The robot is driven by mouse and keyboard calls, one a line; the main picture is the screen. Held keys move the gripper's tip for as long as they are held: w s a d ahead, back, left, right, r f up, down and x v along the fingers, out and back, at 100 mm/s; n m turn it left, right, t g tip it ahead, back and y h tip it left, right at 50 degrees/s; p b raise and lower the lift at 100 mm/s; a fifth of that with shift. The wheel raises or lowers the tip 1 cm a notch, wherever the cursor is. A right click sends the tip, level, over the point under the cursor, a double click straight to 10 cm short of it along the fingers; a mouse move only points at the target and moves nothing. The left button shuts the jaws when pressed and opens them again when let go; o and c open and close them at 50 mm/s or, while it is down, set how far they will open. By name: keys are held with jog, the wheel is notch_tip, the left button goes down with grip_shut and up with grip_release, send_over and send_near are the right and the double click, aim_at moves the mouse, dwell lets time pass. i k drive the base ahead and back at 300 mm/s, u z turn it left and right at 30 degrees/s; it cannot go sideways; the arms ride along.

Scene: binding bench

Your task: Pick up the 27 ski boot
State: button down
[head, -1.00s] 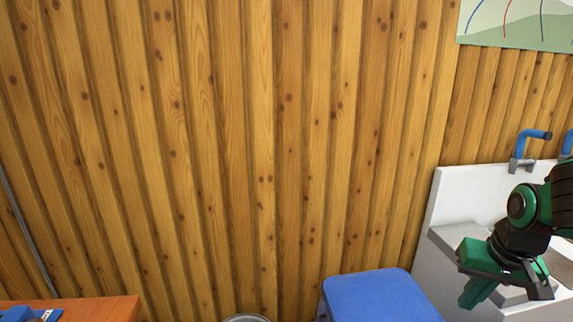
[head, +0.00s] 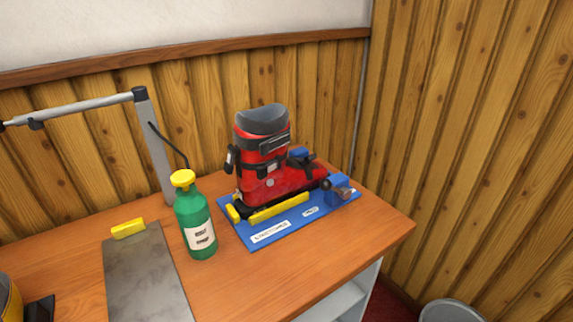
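A red ski boot (head: 267,165) with a dark grey cuff and black buckles stands upright on a blue plate (head: 268,240) at the right part of the wooden bench. Its toe points to the right, towards a blue clamp-like part (head: 338,190) on the plate. Yellow strips (head: 279,208) lie along its sole. No number is readable on the boot. My gripper is not in view.
A green bottle with a yellow cap (head: 195,222) stands just left of the plate. A grey metal sheet (head: 146,275), a yellow block (head: 128,229) and a grey lamp-like post (head: 154,150) are further left. A bin (head: 452,312) stands on the floor, lower right.

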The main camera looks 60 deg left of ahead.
aim_at(260, 134)
jog(key=u, duration=2.35)
jog(key=k, duration=0.5)
jog(key=z, duration=0.95)
jog(key=i, duration=1.3)
jog(key=u, duration=0.25)
